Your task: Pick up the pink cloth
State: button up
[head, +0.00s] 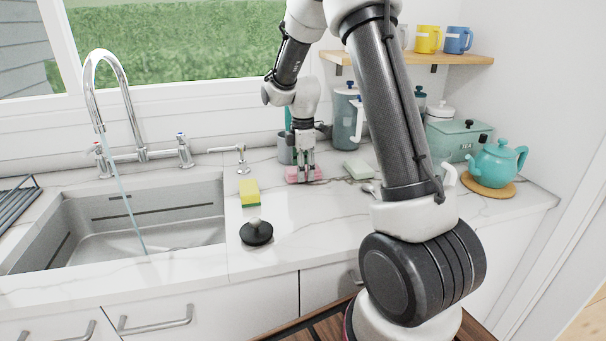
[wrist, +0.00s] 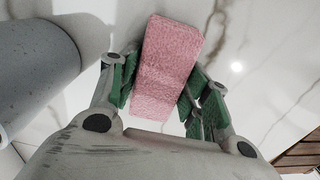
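The pink cloth (head: 304,175) lies on the marble counter to the right of the sink, as a thick folded block. In the wrist view the cloth (wrist: 168,65) sits between my two fingers, slightly turned relative to them, its far end reaching past the fingertips. My gripper (head: 306,160) points down at the cloth; in the wrist view my gripper (wrist: 160,90) is open, with green pads on either side. The pads are very close to the cloth's sides; whether they touch is hard to tell.
A grey cup (head: 285,149) stands close behind the cloth, a grey cylinder (wrist: 35,70) in the wrist view. A yellow sponge (head: 249,192), black plunger-like stopper (head: 256,233) and pale green block (head: 357,169) lie nearby. A teal teapot (head: 497,163) stands right.

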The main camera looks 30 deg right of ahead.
jog(key=c, duration=0.3)
notch_tip(320, 180, up, 10)
dwell(0.4)
